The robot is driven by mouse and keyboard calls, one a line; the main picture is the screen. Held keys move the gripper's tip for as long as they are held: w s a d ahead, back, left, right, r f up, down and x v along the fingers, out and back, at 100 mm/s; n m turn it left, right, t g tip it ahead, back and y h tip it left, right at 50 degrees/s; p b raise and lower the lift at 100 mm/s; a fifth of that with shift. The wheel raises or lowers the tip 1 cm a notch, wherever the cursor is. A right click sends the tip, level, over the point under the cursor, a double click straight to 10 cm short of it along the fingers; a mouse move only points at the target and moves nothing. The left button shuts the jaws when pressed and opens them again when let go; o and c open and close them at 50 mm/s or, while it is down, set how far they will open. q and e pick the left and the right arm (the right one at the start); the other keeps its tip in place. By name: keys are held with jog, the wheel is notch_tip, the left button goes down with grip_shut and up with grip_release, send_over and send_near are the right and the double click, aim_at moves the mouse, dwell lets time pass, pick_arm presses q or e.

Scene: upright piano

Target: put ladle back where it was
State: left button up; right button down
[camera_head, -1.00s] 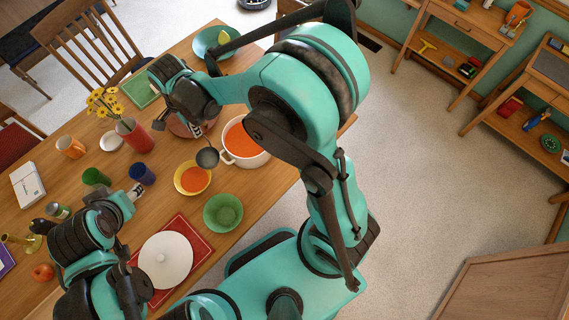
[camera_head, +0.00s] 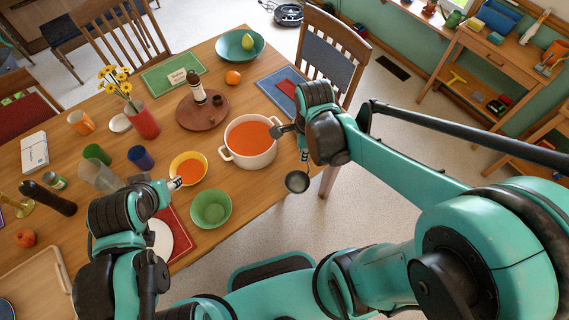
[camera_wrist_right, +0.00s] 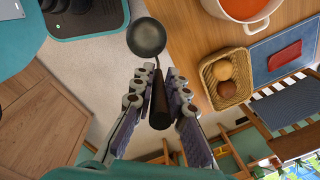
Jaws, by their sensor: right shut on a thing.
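The ladle has a dark round bowl (camera_head: 297,181) and a black handle (camera_wrist_right: 159,105). My right gripper (camera_head: 292,138) is shut on the handle, which lies between the fingers (camera_wrist_right: 153,98) in the right wrist view. The ladle bowl hangs just off the table's near right edge, over the floor. The white pot (camera_head: 249,163) of orange soup stands on the table, left of the right gripper and apart from the ladle. My left gripper (camera_head: 172,186) is beside the yellow bowl (camera_head: 203,172) of soup; its finger gap is unclear.
A green bowl (camera_head: 211,209) stands near the table's front edge. A basket (camera_wrist_right: 229,98) with two round brown items is beside the pot in the wrist view. A wooden board (camera_head: 211,121) with bottles lies behind the pot. A chair (camera_head: 336,50) stands at the far right end.

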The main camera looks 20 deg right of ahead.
jog(key=w+a+f+b, duration=0.3)
jog(key=w+a+f, duration=0.1)
jog(key=w+f, duration=0.4)
jog(key=shift+f, duration=0.7)
jog(key=shift+f+b, duration=0.15)
jog(key=shift+b, duration=0.2)
jog(key=c, duration=1.5)
grip_release()
jog(key=shift+w, duration=0.1)
